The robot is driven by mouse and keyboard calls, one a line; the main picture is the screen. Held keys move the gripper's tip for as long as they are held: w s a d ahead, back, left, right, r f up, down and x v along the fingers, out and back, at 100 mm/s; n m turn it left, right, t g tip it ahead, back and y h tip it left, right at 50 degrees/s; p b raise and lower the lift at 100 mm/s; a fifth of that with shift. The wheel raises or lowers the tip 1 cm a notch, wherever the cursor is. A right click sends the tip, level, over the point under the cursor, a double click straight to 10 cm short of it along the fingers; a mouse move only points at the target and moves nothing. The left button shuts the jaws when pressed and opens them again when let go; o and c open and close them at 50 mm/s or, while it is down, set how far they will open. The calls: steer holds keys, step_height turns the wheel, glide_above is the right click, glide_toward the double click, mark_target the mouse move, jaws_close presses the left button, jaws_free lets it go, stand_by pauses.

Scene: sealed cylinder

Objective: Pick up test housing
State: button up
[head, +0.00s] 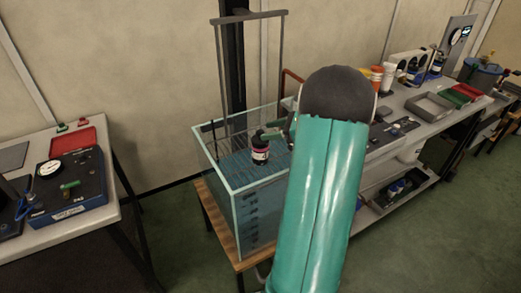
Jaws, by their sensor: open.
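A small dark cylinder with a pale label and a reddish band (260,151) shows at the glass water tank (235,190), near its middle. It looks like the test housing, but no readable marking confirms this. My gripper (265,135) is small and partly hidden behind my green arm. It is open, at the top of the cylinder, and I cannot tell whether it touches it. The cylinder looks upright; whether it stands in the water or hangs above it is unclear.
The tank has glass walls and a tall grey frame (283,60), and stands on a wooden table (215,205). A left bench holds a blue gauge box (68,207) and a red tray (72,143). A right bench holds a grey tray (430,106) and bottles. Green floor is open in front.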

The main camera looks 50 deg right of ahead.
mark_target(262, 132)
steer(key=x, duration=0.4)
steer(key=shift+a, duration=0.15)
jaws_close()
